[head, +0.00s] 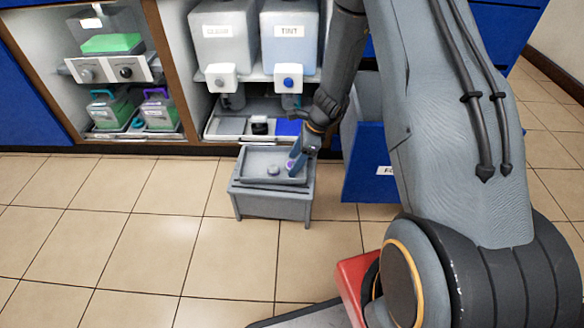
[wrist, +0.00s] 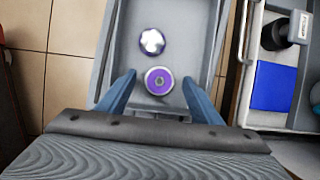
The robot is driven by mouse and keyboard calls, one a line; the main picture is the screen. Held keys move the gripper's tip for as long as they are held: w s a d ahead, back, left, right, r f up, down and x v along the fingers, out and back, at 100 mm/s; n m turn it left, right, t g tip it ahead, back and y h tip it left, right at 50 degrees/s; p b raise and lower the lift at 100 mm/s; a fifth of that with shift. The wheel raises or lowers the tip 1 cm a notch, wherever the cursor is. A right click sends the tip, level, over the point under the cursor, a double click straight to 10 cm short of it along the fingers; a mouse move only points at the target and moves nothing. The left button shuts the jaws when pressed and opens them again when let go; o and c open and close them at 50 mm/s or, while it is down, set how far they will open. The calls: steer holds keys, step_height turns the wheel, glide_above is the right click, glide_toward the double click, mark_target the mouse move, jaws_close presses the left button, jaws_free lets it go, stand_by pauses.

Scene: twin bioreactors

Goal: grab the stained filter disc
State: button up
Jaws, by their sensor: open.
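A round disc with a purple ring, a pale rim and a grey centre (wrist: 158,80) looks like the stained filter disc. It is in a grey tray (wrist: 113,60) on a low grey stand (head: 270,205). My gripper (wrist: 159,84) is open, pointing down over the tray. In the wrist view its blue fingers lie on either side of the purple disc, with gaps on both sides. I cannot tell whether the fingertips are down at its height. In the head view my gripper (head: 294,164) is at the tray's right side and partly hides the disc.
A shiny pale round piece (wrist: 152,41) lies in the tray just beyond the disc. A blue bin (head: 368,165) stands close to the right of the stand. Behind is a cabinet with CLEAR (head: 222,45) and TINT (head: 289,50) tanks. Tiled floor is free at left.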

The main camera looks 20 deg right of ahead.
steer(key=c, duration=1.1)
